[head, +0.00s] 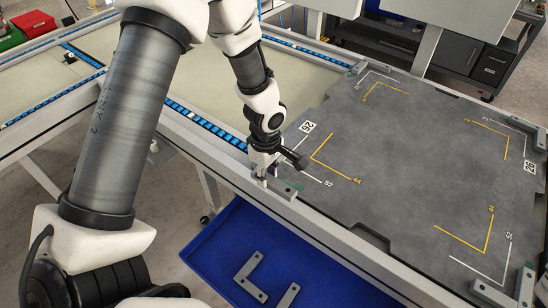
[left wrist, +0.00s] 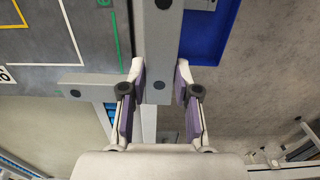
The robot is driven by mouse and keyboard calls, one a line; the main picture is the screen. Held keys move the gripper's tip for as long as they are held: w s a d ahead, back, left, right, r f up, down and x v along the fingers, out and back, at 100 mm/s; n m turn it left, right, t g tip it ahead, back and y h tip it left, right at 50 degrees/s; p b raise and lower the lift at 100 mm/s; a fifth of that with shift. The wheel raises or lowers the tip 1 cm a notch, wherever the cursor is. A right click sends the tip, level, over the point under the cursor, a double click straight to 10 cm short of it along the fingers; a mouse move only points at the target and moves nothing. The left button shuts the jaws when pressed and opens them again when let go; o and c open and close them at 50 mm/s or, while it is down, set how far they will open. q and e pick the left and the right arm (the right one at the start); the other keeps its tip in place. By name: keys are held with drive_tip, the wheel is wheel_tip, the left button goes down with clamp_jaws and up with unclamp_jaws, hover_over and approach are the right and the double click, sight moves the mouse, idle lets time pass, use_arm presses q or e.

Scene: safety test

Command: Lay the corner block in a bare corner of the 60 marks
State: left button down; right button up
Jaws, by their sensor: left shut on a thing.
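The grey L-shaped corner block (left wrist: 105,84) is between the fingers of my left gripper (left wrist: 161,92), held near its elbow. In the head view my left gripper (head: 262,172) is at the near left corner of the dark grey plate (head: 400,140), and part of the block (head: 287,191) shows below it. A green line (left wrist: 117,30) runs alongside one leg of the block in the left wrist view. Whether the block touches the plate cannot be told. Grey corner blocks stand at the plate's far left (head: 358,68), right (head: 541,140) and near right (head: 524,286) corners. My right gripper is not in view.
A blue drawer (head: 215,240) below the front rail holds a loose L-shaped block (head: 250,272) and another cut off by the frame edge. Yellow and white corner marks lie inside the plate's corners. The plate's middle is clear. A dark cart (head: 465,60) stands behind.

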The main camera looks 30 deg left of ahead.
use_arm(q)
drive_tip(key=w+a, duration=0.1)
drive_tip(key=w, duration=0.1)
drive_tip(key=w+a, duration=0.2)
drive_tip(key=w, duration=0.1)
drive_tip(key=w+a, duration=0.1)
drive_tip(key=w, duration=0.1)
drive_tip(key=shift+w+a+f, duration=0.15)
drive_tip(key=shift+w+f, duration=0.35)
drive_tip(key=shift+f, duration=1.7)
drive_tip(key=c, duration=0.8)
unclamp_jaws()
drive_tip(key=shift+f, duration=0.1)
drive_tip(key=shift+c, duration=0.2)
wheel_tip(320, 180, up, 12)
drive_tip(key=shift+p, duration=0.4)
